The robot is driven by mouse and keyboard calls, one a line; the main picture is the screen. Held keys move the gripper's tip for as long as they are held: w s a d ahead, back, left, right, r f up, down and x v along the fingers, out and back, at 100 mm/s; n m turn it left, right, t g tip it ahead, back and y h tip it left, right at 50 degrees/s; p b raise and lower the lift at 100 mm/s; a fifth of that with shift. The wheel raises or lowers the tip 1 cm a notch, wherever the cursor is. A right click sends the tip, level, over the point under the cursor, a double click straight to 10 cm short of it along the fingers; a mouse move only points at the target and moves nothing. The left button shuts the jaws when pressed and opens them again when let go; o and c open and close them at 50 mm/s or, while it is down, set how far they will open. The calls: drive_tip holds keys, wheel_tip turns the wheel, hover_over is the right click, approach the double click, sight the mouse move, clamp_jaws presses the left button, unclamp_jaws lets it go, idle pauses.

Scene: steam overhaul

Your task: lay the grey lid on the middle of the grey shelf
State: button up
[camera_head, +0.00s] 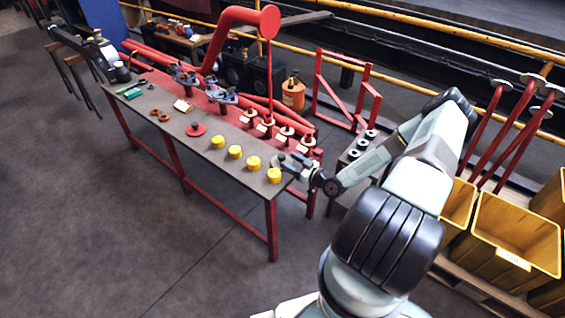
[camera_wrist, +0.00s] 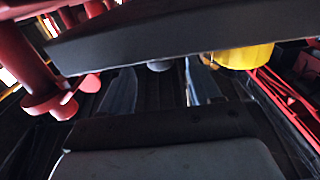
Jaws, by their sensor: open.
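My gripper (camera_head: 297,163) is at the right end of the long bench, close to the nearest yellow cup. In the wrist view its two dark fingers (camera_wrist: 160,88) are apart. A small grey rounded thing (camera_wrist: 160,65) shows between and beyond them, partly hidden by a grey slab edge (camera_wrist: 190,32) that crosses the view. I cannot tell whether either is the grey lid, and no lid is clear in the head view. A narrow grey stand (camera_head: 350,157) with several dark round parts is behind my arm; I cannot tell whether it is the grey shelf.
The red-framed bench (camera_head: 160,128) holds several yellow cups (camera_head: 219,142), a red disc (camera_head: 196,129) and several red valve-like parts (camera_head: 308,141). A red frame (camera_head: 317,85) and an orange canister (camera_head: 293,93) stand behind. Yellow bins (camera_head: 512,235) are at right. The floor at front left is clear.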

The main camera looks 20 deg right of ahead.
sight(285, 157)
drive_tip(key=shift+r+x, duration=0.1)
drive_tip(key=shift+x, duration=1.2)
drive_tip(key=shift+r+x, duration=0.15)
drive_tip(key=shift+x, duration=1.15)
drive_tip(key=shift+d, duration=0.1)
drive_tip(key=shift+c, duration=0.3)
clamp_jaws()
